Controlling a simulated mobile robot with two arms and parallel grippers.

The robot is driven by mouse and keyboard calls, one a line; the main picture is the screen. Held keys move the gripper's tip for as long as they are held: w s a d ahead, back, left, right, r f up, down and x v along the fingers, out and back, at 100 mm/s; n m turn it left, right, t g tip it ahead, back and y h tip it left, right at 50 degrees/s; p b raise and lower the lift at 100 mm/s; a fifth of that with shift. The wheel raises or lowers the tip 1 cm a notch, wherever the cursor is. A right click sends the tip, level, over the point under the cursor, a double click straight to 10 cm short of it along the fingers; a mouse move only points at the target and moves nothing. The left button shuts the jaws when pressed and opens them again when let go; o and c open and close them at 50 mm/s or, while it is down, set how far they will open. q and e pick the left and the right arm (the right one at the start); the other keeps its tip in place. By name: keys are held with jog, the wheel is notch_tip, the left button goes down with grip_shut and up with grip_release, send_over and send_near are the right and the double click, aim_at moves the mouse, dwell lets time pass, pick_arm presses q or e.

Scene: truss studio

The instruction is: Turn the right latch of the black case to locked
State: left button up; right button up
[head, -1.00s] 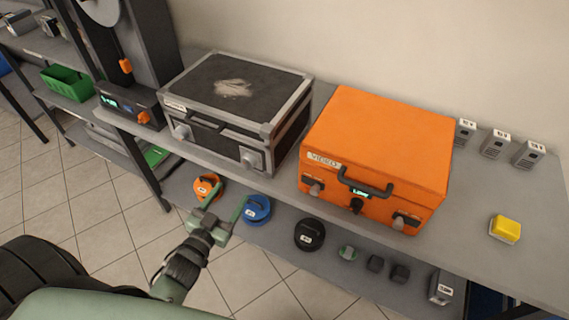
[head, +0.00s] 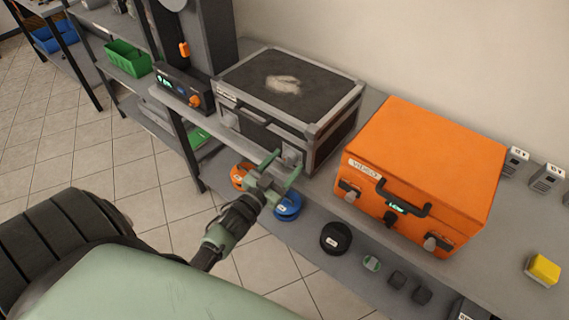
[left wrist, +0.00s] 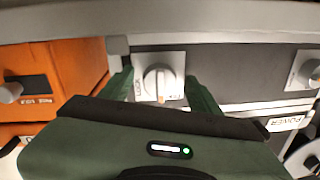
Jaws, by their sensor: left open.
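The black case (head: 300,80) with grey metal edges stands on the bench. Its right latch (head: 291,157) is a pale knob on a square plate, partly hidden by my gripper in the head view. My left gripper (head: 283,168) is open in front of this latch. In the left wrist view, the round latch knob (left wrist: 158,83) sits between the two green fingers of the gripper (left wrist: 160,92), with a gap on each side. An orange mark shows on the knob, and small lettering is on its plate. My right gripper is not in view.
The orange case (head: 425,165) stands just right of the black case. The black case's left latch (head: 229,119) is free. Tape rolls, including a black one (head: 336,237), lie on the lower shelf.

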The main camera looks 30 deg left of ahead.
pick_arm(q)
grip_shut()
jog(key=shift+m, duration=0.3)
jog(key=m+b, duration=0.1)
jog(key=m, duration=0.2)
jog(key=shift+f+m+b, duration=0.15)
jog(key=shift+m+b, duration=0.15)
jog(key=shift+a+m+t+h+b, duration=0.2)
jog(key=shift+m+b, duration=0.7)
jog(key=shift+m, duration=1.55)
jog(key=shift+d+m+t+h+b, duration=0.2)
jog(key=shift+m+b, duration=0.7)
jog(key=shift+m, duration=1.5)
jog(key=shift+a+m+h+b, duration=0.3)
jog(key=shift+m+b, duration=0.6)
jog(key=shift+m, duration=1.55)
jog(key=shift+r, duration=0.2)
